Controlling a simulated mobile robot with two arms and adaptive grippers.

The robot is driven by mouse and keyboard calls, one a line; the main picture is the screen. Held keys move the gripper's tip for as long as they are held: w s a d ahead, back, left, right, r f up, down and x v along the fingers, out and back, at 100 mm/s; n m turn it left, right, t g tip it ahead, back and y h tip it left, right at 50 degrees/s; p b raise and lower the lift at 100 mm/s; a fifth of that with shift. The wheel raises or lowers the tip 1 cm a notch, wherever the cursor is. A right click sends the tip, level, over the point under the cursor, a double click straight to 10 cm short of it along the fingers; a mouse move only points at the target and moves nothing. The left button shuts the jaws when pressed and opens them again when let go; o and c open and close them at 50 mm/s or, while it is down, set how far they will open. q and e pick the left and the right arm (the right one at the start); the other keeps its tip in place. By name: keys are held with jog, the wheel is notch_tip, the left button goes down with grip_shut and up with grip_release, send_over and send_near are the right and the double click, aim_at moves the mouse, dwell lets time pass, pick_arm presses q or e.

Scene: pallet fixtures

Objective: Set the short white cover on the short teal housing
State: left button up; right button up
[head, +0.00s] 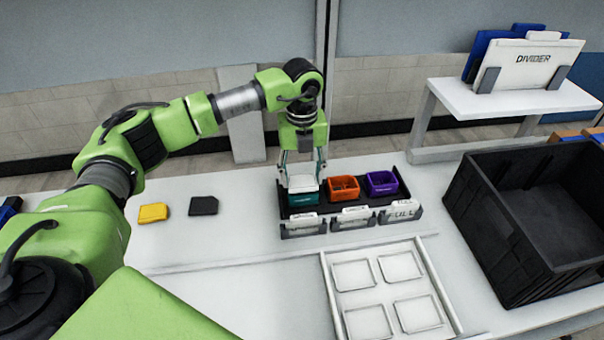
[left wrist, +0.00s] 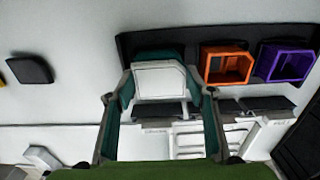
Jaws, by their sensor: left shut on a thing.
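The white cover (head: 303,184) is between the fingers of my left gripper (head: 302,180), which is shut on it. It also shows in the left wrist view (left wrist: 160,79), roughly level between the two fingers of the left gripper (left wrist: 160,100). The teal housing (head: 303,199) is directly under the cover, at the left end of a black fixture (head: 334,208). In the left wrist view part of the teal housing (left wrist: 158,53) shows behind the cover. Whether cover and housing touch is hard to tell. My right gripper is not in view.
An orange housing (head: 344,188) and a purple housing (head: 382,184) stand open in the same fixture. A yellow piece (head: 153,213) and a black piece (head: 203,205) lie at left. A white tray (head: 340,270) is in front, a large black crate (head: 478,235) at right.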

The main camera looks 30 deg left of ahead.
aim_at(302, 179)
pick_arm(q)
jog(key=shift+f+b, duration=0.3)
jog(key=shift+f, duration=0.25)
dwell(0.4)
jog(key=o, duration=1)
notch_tip(302, 179, up, 12)
jog(key=shift+r, duration=0.1)
